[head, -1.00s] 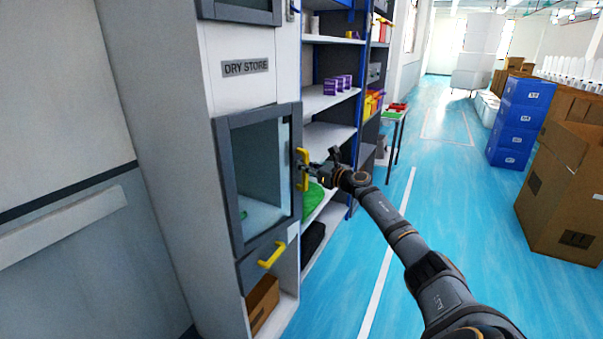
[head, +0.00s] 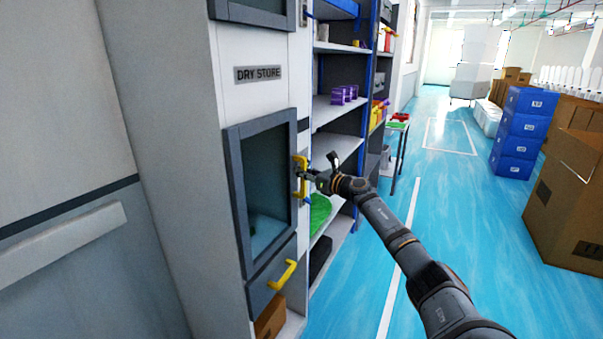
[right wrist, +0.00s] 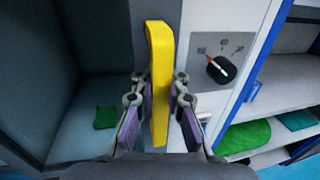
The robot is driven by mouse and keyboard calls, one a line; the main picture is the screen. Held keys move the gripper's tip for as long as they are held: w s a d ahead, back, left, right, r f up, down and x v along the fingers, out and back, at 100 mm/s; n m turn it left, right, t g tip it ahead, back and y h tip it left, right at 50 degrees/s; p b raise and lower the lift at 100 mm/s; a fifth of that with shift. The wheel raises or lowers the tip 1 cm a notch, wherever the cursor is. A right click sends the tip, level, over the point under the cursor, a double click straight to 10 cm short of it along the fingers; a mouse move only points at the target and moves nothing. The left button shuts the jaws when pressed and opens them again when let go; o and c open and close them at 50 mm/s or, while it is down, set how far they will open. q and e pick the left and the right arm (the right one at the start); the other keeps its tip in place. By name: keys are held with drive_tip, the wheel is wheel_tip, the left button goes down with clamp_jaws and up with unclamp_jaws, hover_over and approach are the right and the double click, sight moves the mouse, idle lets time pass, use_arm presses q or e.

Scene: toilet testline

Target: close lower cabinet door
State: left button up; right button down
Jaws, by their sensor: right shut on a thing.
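The lower cabinet door (head: 235,190) is a dark grey frame with a glass pane, below the DRY STORE label. It looks nearly flush with the cabinet front; a small gap cannot be ruled out. Its upright yellow handle (head: 300,177) is on the right side. My right gripper (head: 307,176) is shut on this handle. In the right wrist view, the handle (right wrist: 159,60) stands between the two fingers (right wrist: 160,112), with the purple pads on either side. My left gripper is not in view.
A drawer with a yellow handle (head: 283,274) is below the door. A control panel with a black knob (right wrist: 221,69) is right of the handle. Open shelves (head: 333,108) stand beyond the cabinet. Blue crates (head: 521,133) and cardboard boxes (head: 570,200) stand right; the blue floor between is clear.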

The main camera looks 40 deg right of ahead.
sight(295, 141)
drive_tip(key=c, duration=1.4)
unclamp_jaws()
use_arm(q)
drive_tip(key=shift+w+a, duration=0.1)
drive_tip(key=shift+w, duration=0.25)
use_arm(e)
drive_tip(key=shift+o, duration=0.2)
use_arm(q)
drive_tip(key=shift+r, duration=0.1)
use_arm(e)
drive_tip(key=shift+r, duration=0.15)
wheel_tip(295, 141, up, 10)
drive_tip(key=shift+f, duration=0.1)
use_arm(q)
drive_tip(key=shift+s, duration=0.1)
use_arm(e)
drive_tip(key=shift+d, duration=0.1)
drive_tip(key=shift+s, duration=0.1)
